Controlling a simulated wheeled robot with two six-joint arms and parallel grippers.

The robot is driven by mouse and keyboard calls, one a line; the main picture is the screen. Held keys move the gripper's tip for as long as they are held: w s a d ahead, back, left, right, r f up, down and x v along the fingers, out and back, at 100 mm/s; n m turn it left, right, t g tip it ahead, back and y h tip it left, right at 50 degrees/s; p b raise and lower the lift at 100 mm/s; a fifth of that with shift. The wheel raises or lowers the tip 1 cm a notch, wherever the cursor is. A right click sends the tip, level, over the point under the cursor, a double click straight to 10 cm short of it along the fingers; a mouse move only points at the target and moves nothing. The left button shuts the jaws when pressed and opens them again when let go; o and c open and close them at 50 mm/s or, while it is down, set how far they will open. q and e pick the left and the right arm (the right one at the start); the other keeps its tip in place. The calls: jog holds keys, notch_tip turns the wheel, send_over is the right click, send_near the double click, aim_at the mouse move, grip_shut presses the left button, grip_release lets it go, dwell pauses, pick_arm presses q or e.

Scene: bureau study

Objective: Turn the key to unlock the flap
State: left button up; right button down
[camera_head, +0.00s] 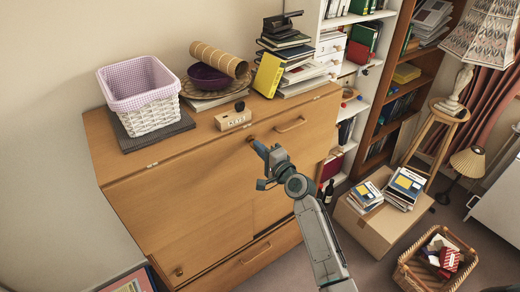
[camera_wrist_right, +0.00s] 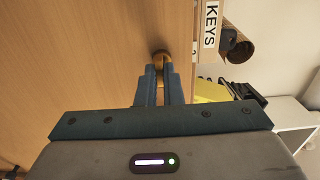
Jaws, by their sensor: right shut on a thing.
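The wooden bureau's flap (camera_head: 180,205) is a broad front panel and looks closed. A small brass-coloured key or lock piece (camera_head: 250,139) shows at the top of the front. My right gripper (camera_head: 261,150) is at it, its arm rising from below. In the right wrist view my blue fingers (camera_wrist_right: 161,72) are closed together on the brass key (camera_wrist_right: 160,56), right against the wood (camera_wrist_right: 80,60). The fingers hide most of the key, so its angle cannot be told. My left gripper is not in view.
On the bureau top stand a small box marked KEYS (camera_head: 233,120), a lined basket (camera_head: 145,95), a purple bowl (camera_head: 208,79) and stacked books (camera_head: 285,50). A cardboard box (camera_head: 380,232) and a wicker basket (camera_head: 435,265) stand on the floor at the right.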

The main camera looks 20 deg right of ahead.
jog(key=shift+f, duration=0.4)
jog(key=shift+s+f+n+b, duration=0.1)
jog(key=shift+n+b, duration=1.35)
jog(key=shift+n, duration=0.45)
jog(key=shift+n+b, duration=1.7)
jog(key=shift+b, duration=0.1)
